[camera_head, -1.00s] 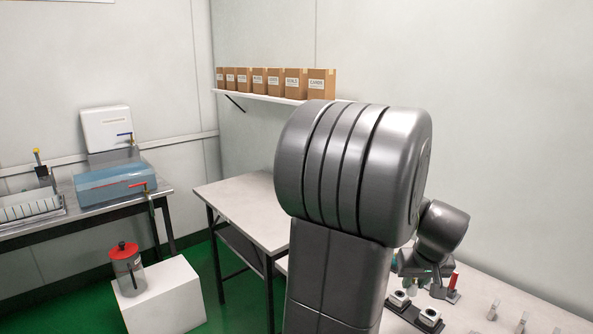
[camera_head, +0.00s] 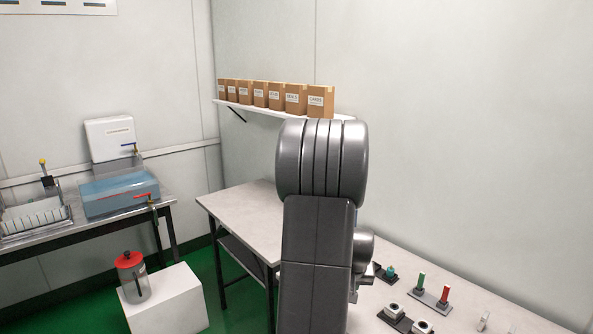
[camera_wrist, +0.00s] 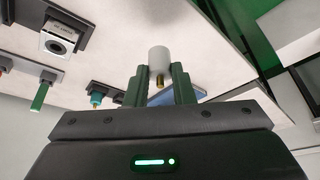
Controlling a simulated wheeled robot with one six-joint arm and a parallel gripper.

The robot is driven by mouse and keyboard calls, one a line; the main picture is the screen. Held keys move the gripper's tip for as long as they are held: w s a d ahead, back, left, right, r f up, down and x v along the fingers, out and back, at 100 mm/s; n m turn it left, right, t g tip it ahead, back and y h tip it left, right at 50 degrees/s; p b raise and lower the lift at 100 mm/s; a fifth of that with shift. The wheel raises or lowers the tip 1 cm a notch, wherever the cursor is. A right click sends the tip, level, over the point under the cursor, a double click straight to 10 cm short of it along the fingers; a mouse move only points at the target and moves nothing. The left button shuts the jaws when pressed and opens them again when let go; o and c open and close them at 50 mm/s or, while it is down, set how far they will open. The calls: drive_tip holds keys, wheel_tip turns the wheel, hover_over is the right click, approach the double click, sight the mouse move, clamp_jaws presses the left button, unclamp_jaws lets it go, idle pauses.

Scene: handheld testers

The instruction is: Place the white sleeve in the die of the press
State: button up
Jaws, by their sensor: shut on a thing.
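My gripper (camera_wrist: 159,76) is shut on the white sleeve (camera_wrist: 159,58), a small white cylinder between the dark green fingers in the wrist view. A short brass-coloured piece (camera_wrist: 160,82) shows just below it. In the head view my own arm hides the gripper and sleeve. A white block with a round dark opening (camera_wrist: 58,38) sits on a dark base at upper left of the wrist view, apart from the gripper. Similar blocks (camera_head: 392,310) stand on the right-hand table in the head view. I cannot tell which thing is the press or its die.
Green (camera_head: 420,282) and red (camera_head: 444,296) upright pieces share a base on the table. A teal piece (camera_head: 389,273) stands nearby. Small pale pieces (camera_head: 484,319) stand further right. A bare table (camera_head: 240,212) is left of my arm. Cartons (camera_head: 275,97) line the shelf.

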drive_tip(key=w+a+f+p, duration=0.1)
drive_tip(key=a+p, duration=0.1)
drive_tip(key=a, duration=0.5)
drive_tip(key=w+a+f+n+p, duration=0.1)
drive_tip(key=w+a+f, duration=0.1)
drive_tip(key=a, duration=0.5)
drive_tip(key=shift+a+p, duration=0.15)
drive_tip(key=shift+p, duration=0.2)
drive_tip(key=shift+w, duration=0.1)
